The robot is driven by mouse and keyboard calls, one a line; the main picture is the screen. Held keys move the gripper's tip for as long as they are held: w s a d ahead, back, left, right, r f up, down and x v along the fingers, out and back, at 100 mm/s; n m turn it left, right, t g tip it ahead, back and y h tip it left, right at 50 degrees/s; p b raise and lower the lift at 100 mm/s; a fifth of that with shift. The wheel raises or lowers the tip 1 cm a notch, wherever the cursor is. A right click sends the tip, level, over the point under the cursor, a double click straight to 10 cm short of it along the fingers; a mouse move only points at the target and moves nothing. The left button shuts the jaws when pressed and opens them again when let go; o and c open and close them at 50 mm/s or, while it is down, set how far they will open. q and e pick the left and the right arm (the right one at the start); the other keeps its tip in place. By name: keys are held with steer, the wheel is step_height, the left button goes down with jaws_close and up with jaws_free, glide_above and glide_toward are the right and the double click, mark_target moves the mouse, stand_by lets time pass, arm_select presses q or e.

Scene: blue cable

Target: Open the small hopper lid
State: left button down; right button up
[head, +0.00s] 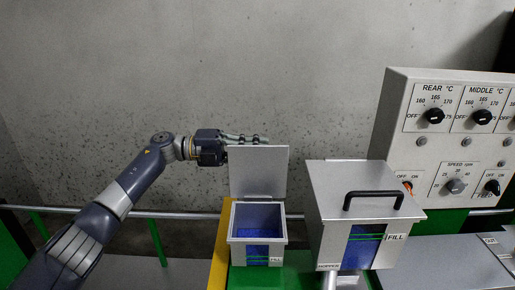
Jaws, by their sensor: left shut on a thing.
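The small hopper (257,250) is an open-topped grey box at the lower middle, with blue material inside and a FILL mark on its front. Its grey lid (259,172) stands upright at the hopper's back edge, so the hopper is open. My left gripper (258,140) reaches in from the left and is shut at the top edge of the lid. The lid hides part of the fingers, and I cannot tell whether they hold the edge or a handle behind it. My right gripper is not in view.
A larger hopper (330,226) with a closed lid and black handle (373,200) stands to the right. A control panel (452,128) with several knobs is at the far right. A metal rail (170,215) runs behind. The wall behind is bare.

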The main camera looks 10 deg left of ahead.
arm_select(q)
steer(key=c, duration=1.7)
jaws_free()
steer(key=shift+w+f, duration=0.1)
steer(key=shift+f, duration=0.25)
steer(key=shift+w+f, duration=0.1)
steer(key=shift+f, duration=0.05)
steer(key=shift+a+r, duration=0.25)
steer(key=v, duration=1.2)
steer(key=shift+f, duration=0.1)
